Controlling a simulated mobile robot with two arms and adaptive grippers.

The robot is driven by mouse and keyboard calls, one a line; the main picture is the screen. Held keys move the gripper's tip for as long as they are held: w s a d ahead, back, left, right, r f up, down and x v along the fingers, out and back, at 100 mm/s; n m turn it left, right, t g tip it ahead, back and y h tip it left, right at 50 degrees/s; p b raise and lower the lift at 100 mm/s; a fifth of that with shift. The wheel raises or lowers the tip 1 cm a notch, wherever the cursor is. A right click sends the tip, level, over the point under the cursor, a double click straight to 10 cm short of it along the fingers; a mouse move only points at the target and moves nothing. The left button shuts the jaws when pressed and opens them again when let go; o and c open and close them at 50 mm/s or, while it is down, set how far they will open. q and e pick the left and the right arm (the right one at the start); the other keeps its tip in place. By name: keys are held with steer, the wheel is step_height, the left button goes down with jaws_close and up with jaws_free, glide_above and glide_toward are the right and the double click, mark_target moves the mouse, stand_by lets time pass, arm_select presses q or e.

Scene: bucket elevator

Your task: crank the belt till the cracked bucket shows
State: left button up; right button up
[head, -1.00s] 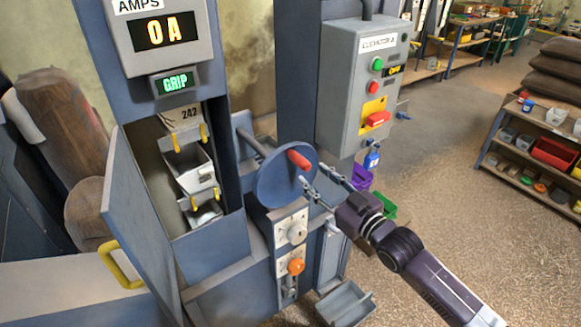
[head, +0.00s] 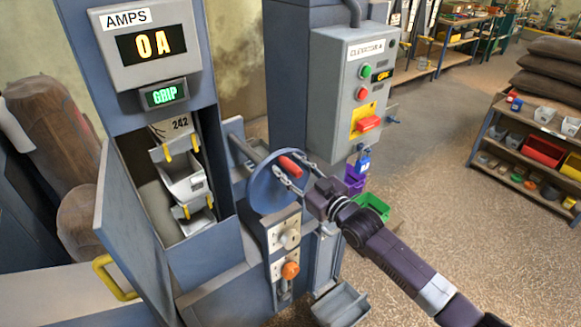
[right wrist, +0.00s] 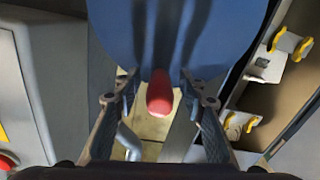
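The blue crank wheel (head: 268,194) has a red handle (head: 291,166) sticking out toward me. My right gripper (head: 293,174) is at the handle with its fingers spread. In the right wrist view the red handle (right wrist: 160,93) stands between the two open fingers, with a gap on each side. The open belt housing shows several grey buckets with yellow clips: one marked 242 (head: 178,127), a middle bucket (head: 186,181) and a lower one (head: 197,222). The 242 bucket has a dark line left of its number; I cannot tell if it is a crack. My left gripper is not in view.
Below the wheel is a panel with an orange knob (head: 290,270). The control box (head: 345,85) stands behind the wheel. A grey tray (head: 341,305) and a green bin (head: 374,207) are low down.

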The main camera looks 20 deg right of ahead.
jaws_close()
